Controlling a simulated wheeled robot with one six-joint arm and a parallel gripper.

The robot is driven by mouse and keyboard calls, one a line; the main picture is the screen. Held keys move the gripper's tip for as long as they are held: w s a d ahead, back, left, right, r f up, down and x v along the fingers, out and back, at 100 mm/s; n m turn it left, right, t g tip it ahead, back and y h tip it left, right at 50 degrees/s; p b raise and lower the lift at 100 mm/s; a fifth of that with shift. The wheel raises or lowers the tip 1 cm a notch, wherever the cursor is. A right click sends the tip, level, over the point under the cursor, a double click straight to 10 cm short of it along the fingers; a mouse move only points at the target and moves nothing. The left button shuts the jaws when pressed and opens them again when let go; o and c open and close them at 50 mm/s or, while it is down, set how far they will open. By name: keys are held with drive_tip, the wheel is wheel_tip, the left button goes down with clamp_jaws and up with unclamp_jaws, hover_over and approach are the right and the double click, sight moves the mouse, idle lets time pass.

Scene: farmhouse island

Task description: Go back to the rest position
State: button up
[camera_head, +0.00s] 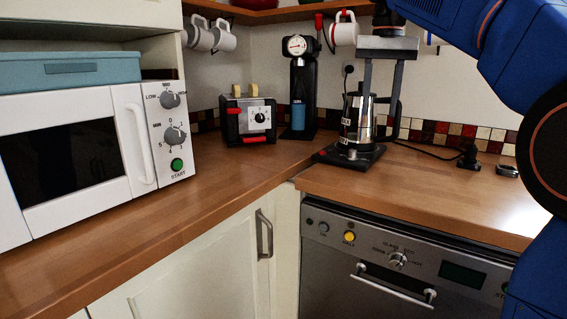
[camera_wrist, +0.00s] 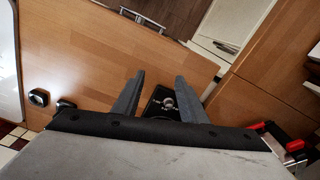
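My gripper (camera_head: 381,105) points down over the right-hand counter, beside the coffee maker with a glass and metal body (camera_head: 364,118) on a black base. In the wrist view my gripper's two grey fingers (camera_wrist: 159,76) stand apart. Part of the black base with a round knob (camera_wrist: 167,102) shows between them, and I see nothing clamped. In the head view the coffee maker partly overlaps the fingers, so I cannot tell whether they touch it. My blue arm comes in from the upper right.
A white microwave (camera_head: 148,130) with a blue box (camera_head: 70,70) on top stands left. A toaster (camera_head: 248,118) and a black machine with a gauge (camera_head: 299,85) stand in the corner. Mugs (camera_head: 345,30) hang above. A dishwasher-like appliance (camera_head: 390,265) sits below the wooden counter (camera_head: 430,190), whose front is clear.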

drive_tip(key=s+d+f+n+t, duration=0.1)
drive_tip(key=s+d+f, duration=0.1)
drive_tip(key=s+f, duration=0.7)
drive_tip(key=s+d+f+n+t, duration=0.1)
drive_tip(key=s+d+f+t, duration=0.1)
drive_tip(key=s+f, duration=0.8)
drive_tip(key=s+d+f+n+t, duration=0.1)
drive_tip(key=s+d+f, duration=0.1)
drive_tip(key=s+f, duration=0.8)
wheel_tip(320, 180, down, 9)
drive_tip(key=shift+d+f, duration=0.15)
drive_tip(key=shift+d, duration=0.05)
